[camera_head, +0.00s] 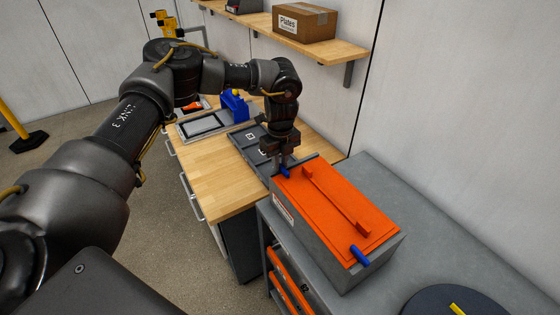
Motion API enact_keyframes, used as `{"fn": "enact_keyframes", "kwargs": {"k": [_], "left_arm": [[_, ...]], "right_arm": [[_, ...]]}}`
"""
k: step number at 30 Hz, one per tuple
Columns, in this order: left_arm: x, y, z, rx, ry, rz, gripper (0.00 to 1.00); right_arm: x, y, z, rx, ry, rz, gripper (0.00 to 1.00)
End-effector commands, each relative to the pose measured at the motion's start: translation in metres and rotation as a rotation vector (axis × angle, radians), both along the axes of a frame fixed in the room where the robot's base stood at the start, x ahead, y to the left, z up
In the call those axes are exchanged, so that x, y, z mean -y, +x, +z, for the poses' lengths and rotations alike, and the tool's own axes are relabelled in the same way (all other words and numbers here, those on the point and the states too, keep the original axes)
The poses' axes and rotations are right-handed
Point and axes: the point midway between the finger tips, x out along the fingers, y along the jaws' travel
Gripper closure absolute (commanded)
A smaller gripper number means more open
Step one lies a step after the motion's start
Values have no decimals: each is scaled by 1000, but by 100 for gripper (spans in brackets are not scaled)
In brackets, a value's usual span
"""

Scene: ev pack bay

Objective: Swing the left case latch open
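The case (345,266) is a grey box with an orange lid (322,212) and a raised orange bar handle, standing on a grey bench. The left latch (285,172) is a small blue piece at the lid's far left corner. A second blue latch (359,256) sits at the near end. My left gripper (282,163) points down right at the left latch, with its fingertips beside or over it. Its fingers partly hide the latch, and I cannot tell whether they touch or grip it. My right gripper is not in view.
Behind the case, a wooden workbench (209,184) carries a dark tray (247,146), a framed panel and a blue tool (235,105). A shelf above holds a cardboard box (303,22). A dark round disc (452,301) lies at lower right. The grey bench (425,222) is clear right of the case.

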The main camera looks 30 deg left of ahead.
Motion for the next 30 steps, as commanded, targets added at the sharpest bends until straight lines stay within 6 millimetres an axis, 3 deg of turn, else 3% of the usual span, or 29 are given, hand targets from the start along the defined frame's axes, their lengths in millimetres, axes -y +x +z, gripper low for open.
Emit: {"fn": "enact_keyframes", "kwargs": {"k": [4,16,30], "left_arm": [[0,0,0,0,0,0,100],[-1,0,0,-1,1,54,100],[0,0,2,-1,0,428,100]], "right_arm": [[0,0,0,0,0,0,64],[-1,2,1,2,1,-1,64],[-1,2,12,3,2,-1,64]]}}
